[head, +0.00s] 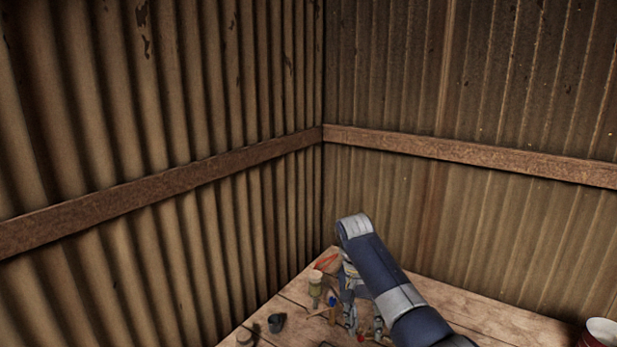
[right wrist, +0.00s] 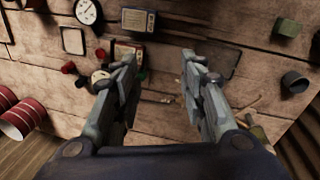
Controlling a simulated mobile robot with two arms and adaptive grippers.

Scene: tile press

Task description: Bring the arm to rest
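My right arm (head: 385,275) comes in from the lower right in the head view, its wrist bent so the right gripper (head: 364,324) points down over the wooden bench (head: 495,312). In the right wrist view the two fingers of the right gripper (right wrist: 158,66) are spread apart with bare planks and small items showing between them. Nothing is held between the fingers. My left gripper is in neither view.
A corked bottle (head: 315,291) and a dark cup (head: 276,322) stand left of the gripper. A red can (head: 600,333) is at the lower right. The right wrist view shows a round dial (right wrist: 88,11), a box (right wrist: 138,20) and red drums (right wrist: 22,118). Corrugated walls (head: 240,90) close the corner.

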